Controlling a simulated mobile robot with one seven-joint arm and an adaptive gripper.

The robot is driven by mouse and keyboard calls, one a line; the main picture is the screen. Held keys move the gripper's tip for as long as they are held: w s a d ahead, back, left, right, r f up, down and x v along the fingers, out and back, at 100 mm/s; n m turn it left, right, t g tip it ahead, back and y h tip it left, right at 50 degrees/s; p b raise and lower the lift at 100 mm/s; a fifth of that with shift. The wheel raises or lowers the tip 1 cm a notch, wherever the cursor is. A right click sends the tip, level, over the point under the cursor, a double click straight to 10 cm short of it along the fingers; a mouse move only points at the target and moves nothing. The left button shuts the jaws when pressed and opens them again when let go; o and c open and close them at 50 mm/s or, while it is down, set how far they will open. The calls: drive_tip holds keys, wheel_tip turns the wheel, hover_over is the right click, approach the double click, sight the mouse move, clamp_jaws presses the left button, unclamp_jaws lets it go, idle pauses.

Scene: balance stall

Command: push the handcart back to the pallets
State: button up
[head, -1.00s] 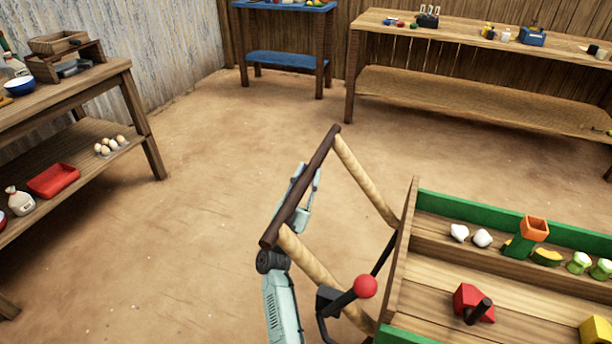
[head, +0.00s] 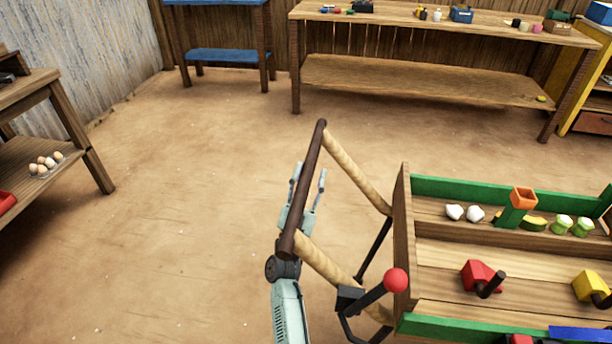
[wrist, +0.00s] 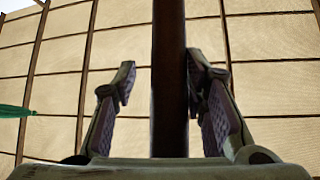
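The handcart (head: 402,262) stands at the lower right in the head view, a wooden tray with green side boards. Two pale poles (head: 357,178) run from it to a dark brown crossbar handle (head: 304,190). A lever with a red ball (head: 396,280) rises by the near pole. My gripper (head: 309,172) is at the handle, with its fingers on either side of it. In the wrist view the bar (wrist: 169,80) runs upright between the open fingers, with gaps showing beside it. I see no pallets in either view.
The cart carries white lumps, an orange-topped green block (head: 517,208), and red (head: 480,277) and yellow pieces. A wooden bench (head: 420,80) and a blue table (head: 220,56) line the back. A shelf with eggs (head: 46,164) stands left. The dirt floor (head: 180,220) between is clear.

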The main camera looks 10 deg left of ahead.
drive_tip(key=shift+o, duration=1.1)
drive_tip(key=shift+d, duration=0.1)
drive_tip(key=shift+s+a+f, duration=0.1)
drive_tip(key=shift+a+f, duration=0.05)
drive_tip(key=shift+a, duration=0.1)
drive_tip(key=v, duration=1.1)
drive_tip(key=shift+s+f, duration=0.15)
drive_tip(key=shift+s, duration=0.1)
